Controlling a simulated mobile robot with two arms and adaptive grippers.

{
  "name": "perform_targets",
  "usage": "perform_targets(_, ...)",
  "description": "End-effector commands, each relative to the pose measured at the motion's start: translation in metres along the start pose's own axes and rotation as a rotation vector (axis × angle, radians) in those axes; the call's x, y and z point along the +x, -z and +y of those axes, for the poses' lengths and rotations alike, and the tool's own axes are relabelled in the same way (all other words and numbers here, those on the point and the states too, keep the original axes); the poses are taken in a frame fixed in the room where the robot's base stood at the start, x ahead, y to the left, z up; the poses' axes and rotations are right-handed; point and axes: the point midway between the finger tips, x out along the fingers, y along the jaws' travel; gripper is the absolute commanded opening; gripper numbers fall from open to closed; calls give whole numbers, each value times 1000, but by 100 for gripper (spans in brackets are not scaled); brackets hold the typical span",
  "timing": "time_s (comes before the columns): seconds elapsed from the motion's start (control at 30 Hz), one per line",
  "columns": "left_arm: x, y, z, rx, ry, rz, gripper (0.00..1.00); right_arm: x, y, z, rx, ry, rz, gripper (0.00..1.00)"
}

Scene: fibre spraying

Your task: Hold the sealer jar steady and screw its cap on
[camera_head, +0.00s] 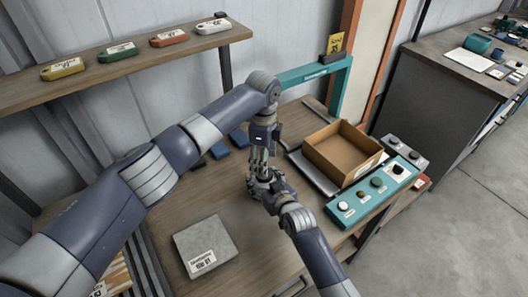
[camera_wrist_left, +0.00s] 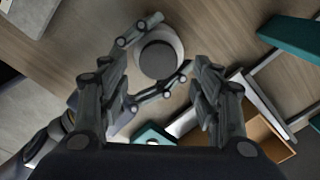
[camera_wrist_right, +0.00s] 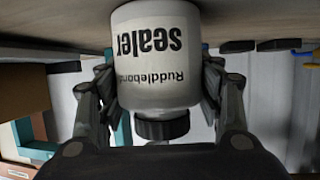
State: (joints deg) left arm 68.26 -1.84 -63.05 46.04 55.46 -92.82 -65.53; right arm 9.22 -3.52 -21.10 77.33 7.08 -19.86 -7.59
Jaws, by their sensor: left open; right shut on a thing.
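The sealer jar (camera_wrist_right: 157,60) is white with a "sealer" label and appears upside down in the right wrist view. Its dark ribbed cap (camera_wrist_right: 162,125) sits at the jar's mouth; I cannot tell how tight it is. My right gripper (camera_wrist_right: 158,82) is shut on the jar's sides. The left wrist view shows the jar (camera_wrist_left: 178,68) from above, with the dark round cap (camera_wrist_left: 158,59) on top and right fingers around it. My left gripper (camera_wrist_left: 160,75) is open above the cap, fingers apart. In the head view, the left gripper (camera_head: 260,165) and right gripper (camera_head: 258,182) meet and mostly hide the jar.
An open cardboard box (camera_head: 342,152) and a teal button panel (camera_head: 372,190) stand right of the grippers. A grey labelled slab (camera_head: 205,243) lies at the front left of the wooden table. A shelf (camera_head: 130,58) with several coloured tags runs behind.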

Motion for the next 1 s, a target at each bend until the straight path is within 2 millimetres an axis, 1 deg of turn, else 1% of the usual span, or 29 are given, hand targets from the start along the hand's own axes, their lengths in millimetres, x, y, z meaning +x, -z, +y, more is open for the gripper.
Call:
perform_targets(0.1,-2,1,0,-199,-1,0,59,0,-1,1,-1,-1,-2,0)
perform_targets(1.0,-15,3,1,-1762,-1,-2,59,0,-1,1,-1,-1,-2,0)
